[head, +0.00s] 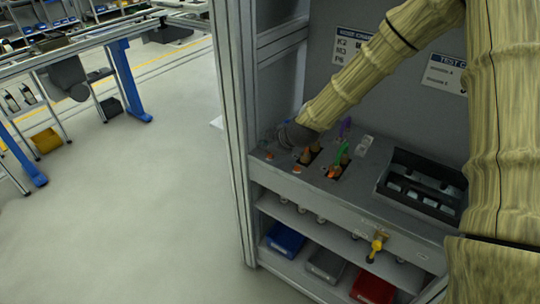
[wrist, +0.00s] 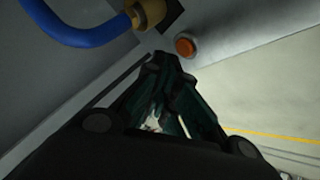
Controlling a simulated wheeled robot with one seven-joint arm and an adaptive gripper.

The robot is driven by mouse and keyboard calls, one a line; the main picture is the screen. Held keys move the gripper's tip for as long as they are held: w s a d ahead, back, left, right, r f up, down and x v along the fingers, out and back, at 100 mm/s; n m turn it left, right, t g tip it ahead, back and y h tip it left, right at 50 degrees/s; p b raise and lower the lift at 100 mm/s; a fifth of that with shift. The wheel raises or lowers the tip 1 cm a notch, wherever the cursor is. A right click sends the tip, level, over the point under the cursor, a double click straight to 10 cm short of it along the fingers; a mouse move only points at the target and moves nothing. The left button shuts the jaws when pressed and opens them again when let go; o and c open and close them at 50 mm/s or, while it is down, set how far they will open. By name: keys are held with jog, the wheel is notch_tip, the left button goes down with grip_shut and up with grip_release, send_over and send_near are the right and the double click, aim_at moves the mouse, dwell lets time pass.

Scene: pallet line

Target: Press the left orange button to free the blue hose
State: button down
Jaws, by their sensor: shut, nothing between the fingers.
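In the wrist view an orange button (wrist: 185,47) stands out from the grey panel, close beyond and slightly right of my gripper's tips (wrist: 165,62). A small gap seems to show, but I cannot tell whether they touch. The blue hose (wrist: 80,35) curves in from the upper left to a brass fitting (wrist: 148,12), which sits by a dark slot. In the head view my gripper (head: 292,138) is low over the left end of the bench panel. Orange spots show there at the left (head: 268,155) and nearer the front (head: 296,168).
Purple (head: 344,127) and green (head: 341,153) hoses stand right of my gripper. A black tray (head: 422,185) is farther right. A yellow-handled valve (head: 376,247) is at the front. Blue (head: 285,239), grey and red bins sit below. A frame post (head: 234,130) rises close on the left.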

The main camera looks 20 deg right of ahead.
aim_at(268, 156)
dwell(0.4)
jog(key=shift+f+b, duration=0.3)
jog(key=shift+f, duration=0.15)
jog(key=shift+f+b, duration=0.3)
jog(key=shift+f, duration=0.15)
dwell(0.8)
jog(key=shift+r, duration=0.1)
jog(key=shift+r+p, duration=0.55)
jog(key=shift+r, duration=0.25)
jog(key=shift+r, duration=0.1)
jog(key=shift+r+p, duration=1.55)
jog(key=shift+r, duration=0.85)
jog(key=shift+d, duration=0.1)
